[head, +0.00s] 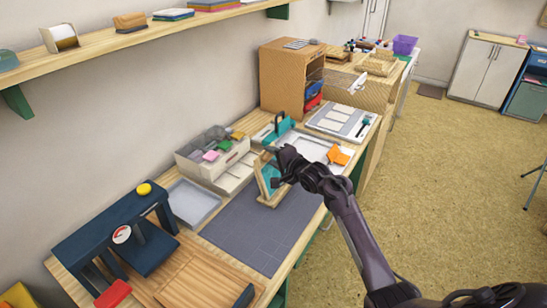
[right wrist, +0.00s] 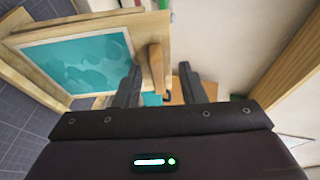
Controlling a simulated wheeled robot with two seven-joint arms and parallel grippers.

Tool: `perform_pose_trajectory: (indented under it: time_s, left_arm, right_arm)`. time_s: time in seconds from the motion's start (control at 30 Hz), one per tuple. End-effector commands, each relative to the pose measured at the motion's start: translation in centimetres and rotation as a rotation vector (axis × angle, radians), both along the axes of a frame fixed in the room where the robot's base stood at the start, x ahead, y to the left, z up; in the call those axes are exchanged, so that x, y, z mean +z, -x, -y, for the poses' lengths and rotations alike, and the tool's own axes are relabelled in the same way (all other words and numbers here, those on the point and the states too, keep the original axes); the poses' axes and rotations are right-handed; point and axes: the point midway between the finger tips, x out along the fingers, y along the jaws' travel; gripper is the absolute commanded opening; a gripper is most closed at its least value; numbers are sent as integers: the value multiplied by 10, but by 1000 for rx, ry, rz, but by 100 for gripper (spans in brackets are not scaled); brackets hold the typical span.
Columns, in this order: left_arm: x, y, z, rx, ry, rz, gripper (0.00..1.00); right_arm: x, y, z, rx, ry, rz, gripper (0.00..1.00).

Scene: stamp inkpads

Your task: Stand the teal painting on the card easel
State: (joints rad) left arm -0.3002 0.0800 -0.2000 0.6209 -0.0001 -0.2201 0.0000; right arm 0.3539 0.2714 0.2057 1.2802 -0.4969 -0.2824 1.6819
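The teal painting (head: 269,176) has a pale border and stands tilted on the small wooden card easel (head: 271,200) on the worktable. In the right wrist view, the painting (right wrist: 75,65) lies against the easel's wooden board (right wrist: 150,30). My right gripper (head: 279,164) is at the right side of the easel, close to the painting's edge. In the right wrist view its fingers (right wrist: 158,84) are apart, with a wooden part of the easel showing between or just beyond them. I cannot tell whether they touch it. My left gripper is out of view.
A dark mat (head: 250,232) lies bare in front of the easel. A grey box of coloured pads (head: 203,158) and a shallow grey tray (head: 191,203) are on the left. A dark blue press (head: 115,240) stands at front left. Orange pieces (head: 339,155) lie right of the gripper.

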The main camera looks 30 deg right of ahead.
Motion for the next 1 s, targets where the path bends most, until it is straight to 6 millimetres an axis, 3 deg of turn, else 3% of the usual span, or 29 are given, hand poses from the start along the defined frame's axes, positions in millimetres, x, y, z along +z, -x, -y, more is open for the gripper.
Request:
perform_pose_trajectory:
  time_s: [0.37, 0.8, 1.0]
  left_arm:
    - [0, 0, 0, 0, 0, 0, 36]
    - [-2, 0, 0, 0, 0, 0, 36]
    - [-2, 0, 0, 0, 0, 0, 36]
  right_arm:
    - [0, 6, 1, 0, 0, -2, 38]
    - [17, 65, 10, 0, 0, -1, 38]
    - [20, 75, 12, 0, 0, 0, 38]
